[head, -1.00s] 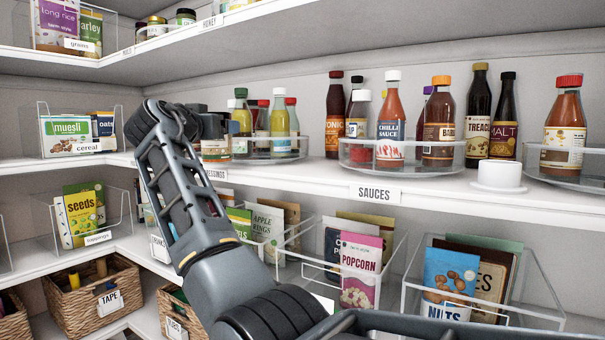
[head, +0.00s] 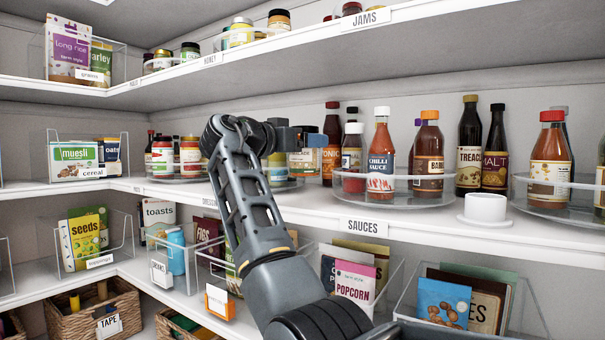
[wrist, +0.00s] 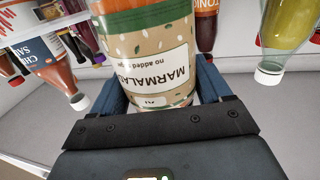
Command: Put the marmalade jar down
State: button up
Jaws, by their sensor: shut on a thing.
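My gripper (wrist: 155,92) is shut on the jar, with a blue-grey finger on each side. In the head view the jar (head: 305,162) shows small beside my gripper (head: 300,137), left of the tonic bottle and at the level of the sauces shelf. Whether its base touches the shelf I cannot tell. The upper shelf carries a JAMS label (head: 366,17).
A clear turntable (head: 395,198) with chilli sauce and other bottles stands right of the jar. Another turntable (head: 180,178) with jars is on the left. A white ramekin (head: 486,208) sits near the shelf's front edge. Several jars stand on the upper shelf (head: 215,72).

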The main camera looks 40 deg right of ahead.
aim_at(294, 166)
jog(key=shift+f, duration=2.65)
jog(key=shift+f, duration=0.2)
jog(key=o, duration=1.5)
jog(key=shift+c, duration=0.2)
jog(key=shift+a+r, duration=0.1)
jog(key=shift+r, duration=0.05)
jog(key=s+a+b, duration=0.1)
jog(key=a, duration=1)
jog(key=shift+s+a, duration=0.35)
jog(key=shift+s, duration=0.05)
